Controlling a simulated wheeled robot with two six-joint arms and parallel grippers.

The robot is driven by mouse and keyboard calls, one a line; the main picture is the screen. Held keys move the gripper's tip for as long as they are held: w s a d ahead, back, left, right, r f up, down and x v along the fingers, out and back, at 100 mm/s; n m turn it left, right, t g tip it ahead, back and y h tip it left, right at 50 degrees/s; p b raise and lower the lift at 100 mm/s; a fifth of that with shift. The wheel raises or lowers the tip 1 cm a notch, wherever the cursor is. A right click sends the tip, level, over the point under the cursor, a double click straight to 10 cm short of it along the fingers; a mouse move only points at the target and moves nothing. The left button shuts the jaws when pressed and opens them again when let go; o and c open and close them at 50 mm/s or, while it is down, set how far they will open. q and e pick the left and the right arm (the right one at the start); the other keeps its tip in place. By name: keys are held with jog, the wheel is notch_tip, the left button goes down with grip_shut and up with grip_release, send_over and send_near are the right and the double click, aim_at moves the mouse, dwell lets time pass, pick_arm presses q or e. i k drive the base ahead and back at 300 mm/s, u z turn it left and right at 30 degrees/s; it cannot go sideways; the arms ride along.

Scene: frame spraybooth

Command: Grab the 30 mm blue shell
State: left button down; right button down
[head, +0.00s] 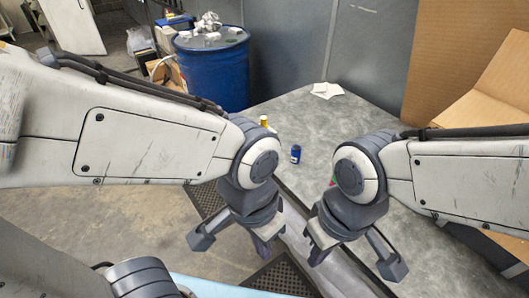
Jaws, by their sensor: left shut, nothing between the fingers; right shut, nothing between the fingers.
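A small blue cylinder with a darker top (296,154), which looks like the blue shell, stands upright on the grey table (330,115). It shows in the gap between my two arms; its size cannot be read. My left gripper (262,250) points down in front of the table's near edge, below and left of the shell in the picture. It is shut and empty. My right gripper (317,256) points down near the same edge, below and right of the shell. It is also shut and empty. Neither touches the shell.
A yellow-orange item (264,121) and a pale item beside it stand behind my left wrist, partly hidden. A bit of red and green shows beside my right wrist. White papers (327,90) lie at the back. A blue drum (213,72) stands beyond the table. Cardboard (480,70) is at right.

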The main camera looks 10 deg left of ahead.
aim_at(295, 154)
jog(key=u, duration=0.05)
jog(key=k, duration=0.6)
jog(key=u, duration=0.8)
jog(key=i, duration=0.55)
jog(key=u, duration=0.7)
jog(key=i, duration=0.65)
jog(key=z, duration=0.6)
jog(key=i, duration=0.7)
jog(key=z, duration=0.75)
